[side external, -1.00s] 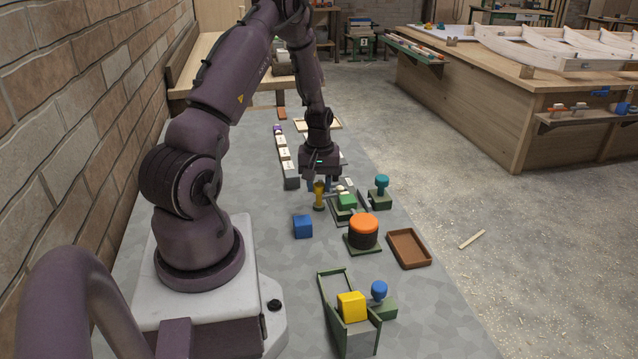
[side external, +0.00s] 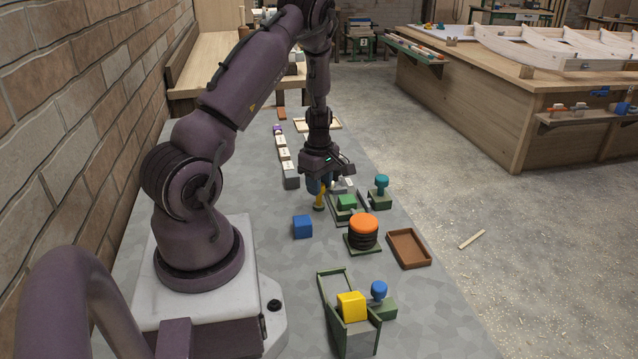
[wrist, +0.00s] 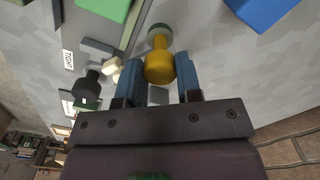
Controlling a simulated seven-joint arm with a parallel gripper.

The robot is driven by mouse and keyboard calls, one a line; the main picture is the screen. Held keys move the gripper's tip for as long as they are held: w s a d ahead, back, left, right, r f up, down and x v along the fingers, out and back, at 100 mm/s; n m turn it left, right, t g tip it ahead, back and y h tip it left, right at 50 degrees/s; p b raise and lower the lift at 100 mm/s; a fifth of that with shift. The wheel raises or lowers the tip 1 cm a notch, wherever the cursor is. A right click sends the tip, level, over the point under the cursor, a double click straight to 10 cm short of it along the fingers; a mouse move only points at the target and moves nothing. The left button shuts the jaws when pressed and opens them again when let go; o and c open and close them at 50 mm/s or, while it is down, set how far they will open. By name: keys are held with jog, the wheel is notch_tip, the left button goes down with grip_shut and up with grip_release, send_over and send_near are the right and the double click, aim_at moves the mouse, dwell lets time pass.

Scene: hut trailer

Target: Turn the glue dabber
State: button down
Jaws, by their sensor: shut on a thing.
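The glue dabber appears to be the yellow, round-bodied piece with a dark end (wrist: 160,68). It also shows in the side view (side external: 320,197), below my gripper (side external: 319,182). My gripper is shut on it; in the wrist view the two blue fingers (wrist: 158,80) stand on either side of its yellow body. The dabber leans in the side view, its dark end low near the bench. I cannot tell whether that end touches the bench. My fingers partly hide its upper part.
A blue cube (side external: 302,227) lies to the left and a green block (side external: 346,202) close on the right. An orange-topped black stack (side external: 363,231), a teal knob (side external: 382,184) and a brown tray (side external: 409,248) stand further right.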

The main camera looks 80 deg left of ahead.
jog(key=n, duration=0.7)
jog(key=shift+w, duration=0.1)
dwell(0.6)
jog(key=c, duration=0.8)
grip_release()
notch_tip(320, 180, up, 13)
